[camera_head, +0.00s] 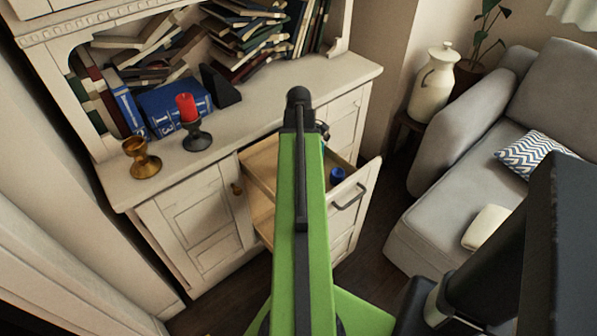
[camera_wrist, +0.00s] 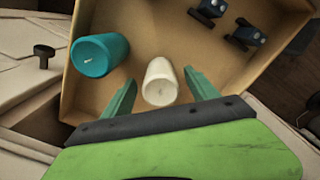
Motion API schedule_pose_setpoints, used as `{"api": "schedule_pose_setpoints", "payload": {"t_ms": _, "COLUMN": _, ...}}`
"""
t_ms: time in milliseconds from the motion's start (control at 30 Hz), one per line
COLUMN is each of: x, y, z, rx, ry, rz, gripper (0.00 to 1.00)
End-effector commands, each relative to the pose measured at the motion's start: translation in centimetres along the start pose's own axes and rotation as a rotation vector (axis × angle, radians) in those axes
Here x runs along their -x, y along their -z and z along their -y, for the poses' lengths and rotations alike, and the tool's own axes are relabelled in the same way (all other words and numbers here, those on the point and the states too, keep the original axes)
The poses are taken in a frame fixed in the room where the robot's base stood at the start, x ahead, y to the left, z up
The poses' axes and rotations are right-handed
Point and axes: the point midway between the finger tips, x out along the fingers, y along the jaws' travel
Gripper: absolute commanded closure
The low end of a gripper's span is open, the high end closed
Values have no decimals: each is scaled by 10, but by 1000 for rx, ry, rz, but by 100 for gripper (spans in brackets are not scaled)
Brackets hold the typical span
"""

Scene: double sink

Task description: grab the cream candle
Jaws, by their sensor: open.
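The cream candle (camera_wrist: 160,82) is a short, pale cylinder with a wick on top, inside the open drawer (camera_wrist: 150,16) in the wrist view. My gripper (camera_wrist: 160,76) is open, with one green finger on each side of the candle. In the head view my green arm hides the candle and the gripper, and the drawer front (camera_head: 357,203) shows pulled out.
A teal candle (camera_wrist: 94,55) lies left of the cream one in the drawer. Two dark blue objects (camera_wrist: 243,35) are at its far right. On the cabinet top stand a red candle in a black holder (camera_head: 196,135) and a brass goblet (camera_head: 141,160). A grey sofa (camera_head: 450,200) is at right.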

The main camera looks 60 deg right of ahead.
Motion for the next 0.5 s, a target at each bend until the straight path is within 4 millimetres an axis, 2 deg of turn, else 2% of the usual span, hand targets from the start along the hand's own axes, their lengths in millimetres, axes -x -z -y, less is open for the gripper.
{"api": "schedule_pose_setpoints", "payload": {"t_ms": 33, "x": -7, "y": 0, "z": 0, "rx": 0, "ry": 0, "rz": 0, "gripper": 32}}
{"api": "schedule_pose_setpoints", "payload": {"t_ms": 233, "x": -3, "y": 0, "z": 0, "rx": 0, "ry": 0, "rz": 0, "gripper": 32}}
{"api": "schedule_pose_setpoints", "payload": {"t_ms": 500, "x": -3, "y": 0, "z": 0, "rx": 0, "ry": 0, "rz": 0, "gripper": 67}}
